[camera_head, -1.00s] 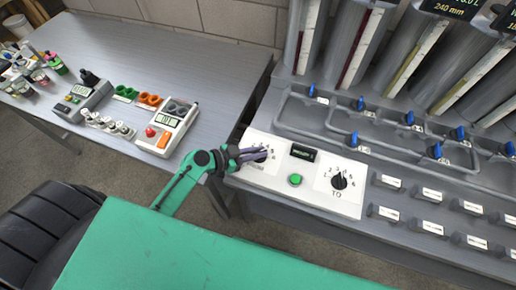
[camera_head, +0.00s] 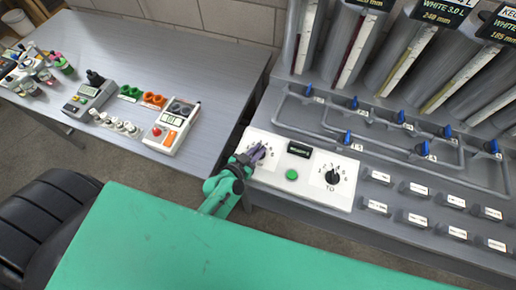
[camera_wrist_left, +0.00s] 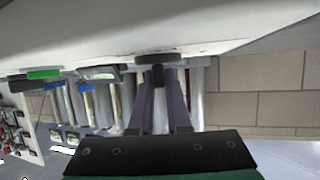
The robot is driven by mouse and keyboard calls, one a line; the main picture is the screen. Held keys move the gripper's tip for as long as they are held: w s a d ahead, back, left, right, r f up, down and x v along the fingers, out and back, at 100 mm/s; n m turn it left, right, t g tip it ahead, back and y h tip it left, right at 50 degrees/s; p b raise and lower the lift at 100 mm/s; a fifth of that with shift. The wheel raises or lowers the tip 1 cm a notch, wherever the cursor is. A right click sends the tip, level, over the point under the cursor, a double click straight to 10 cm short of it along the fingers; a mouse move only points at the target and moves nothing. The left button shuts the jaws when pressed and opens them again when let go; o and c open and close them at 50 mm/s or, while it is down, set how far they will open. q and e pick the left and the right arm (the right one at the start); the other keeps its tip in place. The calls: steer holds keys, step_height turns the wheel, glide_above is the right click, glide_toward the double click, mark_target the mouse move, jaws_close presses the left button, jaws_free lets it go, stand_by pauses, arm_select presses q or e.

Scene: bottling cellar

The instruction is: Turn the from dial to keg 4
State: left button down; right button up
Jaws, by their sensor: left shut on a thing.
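The white control panel (camera_head: 280,181) is at the front left of the bench. My left gripper (camera_head: 257,152) is at the from dial on the panel's left end. It is shut on that dial, whose knob is mostly hidden behind the fingers in the head view. In the left wrist view the two purple-grey fingers (camera_wrist_left: 166,82) close around the dark from dial knob (camera_wrist_left: 158,75) under the panel's white face. Its pointer setting cannot be read. The black to dial (camera_head: 332,177) sits at the right end of the panel. My right gripper does not show.
A green button (camera_head: 292,174) and a small dark display (camera_head: 299,149) lie between the dials. Blue valve handles (camera_head: 400,117) and tall keg columns stand behind and to the right. A grey table (camera_head: 150,60) at left carries instruments.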

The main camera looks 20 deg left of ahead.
arm_select(q)
steer(key=c, duration=0.9)
jaws_free()
steer(key=b+v, duration=0.1)
steer(key=v, duration=1.3)
steer(key=shift+s+r+b, duration=0.15)
steer(key=shift+s+b, duration=0.1)
steer(key=shift+b, duration=0.15)
